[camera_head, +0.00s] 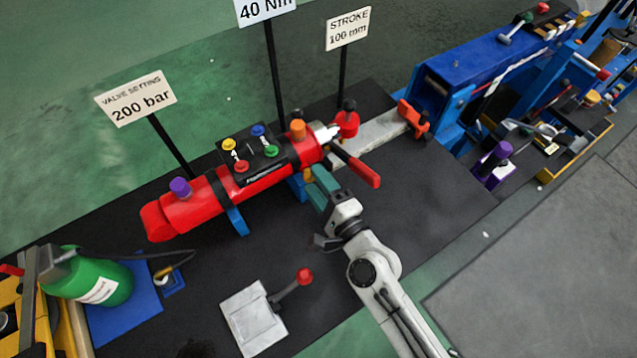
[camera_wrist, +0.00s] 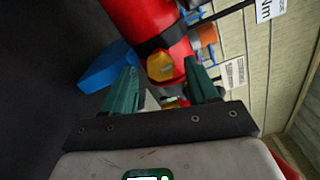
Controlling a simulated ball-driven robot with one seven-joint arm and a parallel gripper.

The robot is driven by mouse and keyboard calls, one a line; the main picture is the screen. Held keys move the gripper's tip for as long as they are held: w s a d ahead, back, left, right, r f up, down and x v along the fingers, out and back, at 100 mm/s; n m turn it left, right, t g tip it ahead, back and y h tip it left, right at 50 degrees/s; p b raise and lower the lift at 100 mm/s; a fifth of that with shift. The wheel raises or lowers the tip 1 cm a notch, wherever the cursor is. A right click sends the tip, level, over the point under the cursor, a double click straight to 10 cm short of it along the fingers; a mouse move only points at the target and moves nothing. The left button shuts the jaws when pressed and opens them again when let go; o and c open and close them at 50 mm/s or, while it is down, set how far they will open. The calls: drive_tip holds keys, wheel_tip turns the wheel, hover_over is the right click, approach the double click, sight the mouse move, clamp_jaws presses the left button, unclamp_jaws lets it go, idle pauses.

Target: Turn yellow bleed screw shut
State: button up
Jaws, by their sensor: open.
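In the wrist view, a yellow faceted screw head (camera_wrist: 160,67) sits on the red cylinder (camera_wrist: 130,18) beside its black band. My gripper (camera_wrist: 161,72) is open, with its green fingers either side of the line to the screw head. The screw head shows between the fingertips; I cannot tell whether they touch it. In the head view, my gripper (camera_head: 318,182) is at the near side of the red cylinder (camera_head: 207,203). A yellow knob (camera_head: 229,144) shows on top of the cylinder; I cannot tell if it is the same part.
Blue (camera_head: 258,130), green (camera_head: 271,151) and red (camera_head: 241,166) knobs sit close together. An orange cap (camera_head: 297,129) and a red handle (camera_head: 362,171) are near my gripper. A grey plate with a red-knobbed lever (camera_head: 304,276) lies in front. Dark mat is clear right of my arm.

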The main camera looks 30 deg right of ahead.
drive_tip(key=s+b, duration=0.4)
drive_tip(key=s, duration=0.6)
drive_tip(key=shift+s, duration=0.4)
